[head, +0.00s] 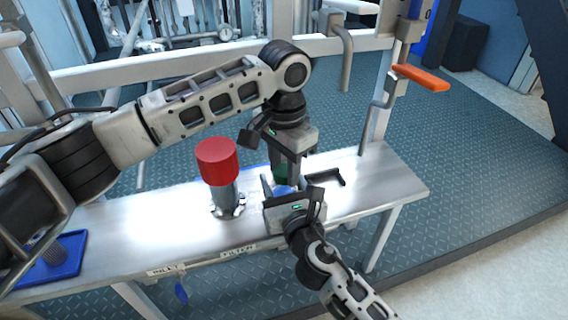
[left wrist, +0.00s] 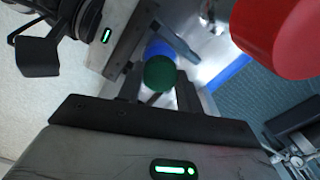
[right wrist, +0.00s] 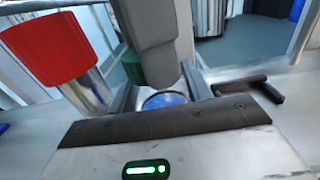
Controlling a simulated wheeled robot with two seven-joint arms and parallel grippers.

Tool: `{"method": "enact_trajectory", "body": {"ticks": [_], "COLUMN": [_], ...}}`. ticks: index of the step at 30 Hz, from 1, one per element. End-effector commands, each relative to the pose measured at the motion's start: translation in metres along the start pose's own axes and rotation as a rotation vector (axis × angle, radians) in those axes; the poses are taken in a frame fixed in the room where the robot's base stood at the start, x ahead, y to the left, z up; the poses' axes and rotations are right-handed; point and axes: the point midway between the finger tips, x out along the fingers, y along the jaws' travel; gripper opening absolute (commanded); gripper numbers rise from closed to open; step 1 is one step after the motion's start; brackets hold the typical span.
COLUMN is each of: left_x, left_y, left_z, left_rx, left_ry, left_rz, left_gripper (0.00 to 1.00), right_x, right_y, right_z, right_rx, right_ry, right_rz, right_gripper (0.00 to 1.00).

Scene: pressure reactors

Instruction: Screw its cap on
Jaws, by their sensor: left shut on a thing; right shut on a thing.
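The green cap (head: 280,173) is held between the fingers of my left gripper (head: 287,164), which points down over the bench. It shows as a green disc in the left wrist view (left wrist: 160,73) and partly behind a grey finger in the right wrist view (right wrist: 133,67). A blue body (head: 283,190) sits below it, between the fingers of my right gripper (head: 290,188), which comes from the front. It also shows in the left wrist view (left wrist: 158,49) and right wrist view (right wrist: 165,99). Whether cap and blue body touch is hidden.
A metal cylinder (head: 224,197) with a red top (head: 217,161) stands left of my grippers on the bench (head: 130,228). A blue tray (head: 62,262) lies at the far left. A black bracket (head: 338,178) and an orange-handled lever (head: 420,77) are at the right.

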Motion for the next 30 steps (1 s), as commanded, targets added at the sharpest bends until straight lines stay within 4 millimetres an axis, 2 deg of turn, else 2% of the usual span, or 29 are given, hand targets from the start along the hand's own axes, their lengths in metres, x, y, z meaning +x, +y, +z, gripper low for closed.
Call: {"method": "enact_trajectory", "body": {"ticks": [3,8,9,11,20,30], "left_x": [0.000,0.000,0.000,0.000,-0.003,-0.042], "left_y": [0.000,-0.001,-0.001,-0.001,0.000,0.000], "left_z": [0.000,0.000,0.000,0.000,0.000,0.000], "left_rx": [0.213,0.225,0.225,0.224,0.223,0.223], "left_ry": [-0.001,-0.001,-0.001,-0.001,0.001,0.001], "left_rz": [0.001,-0.001,-0.001,-0.001,-0.001,-0.001], "left_gripper": [0.09,0.08,0.44,0.58,0.58,0.58], "right_x": [0.000,0.000,0.000,0.000,0.000,0.000], "right_y": [-0.001,-0.001,-0.001,-0.001,-0.001,-0.001], "right_z": [-0.001,-0.001,-0.001,-0.001,-0.001,-0.001], "right_rx": [0.000,0.000,0.000,0.000,-0.001,-0.001], "right_ry": [0.002,0.002,0.002,0.002,0.002,0.002], "right_rz": [-0.002,-0.002,-0.002,-0.002,-0.002,-0.002], "right_gripper": [0.00,0.00,0.00,0.00,0.00,0.00]}}
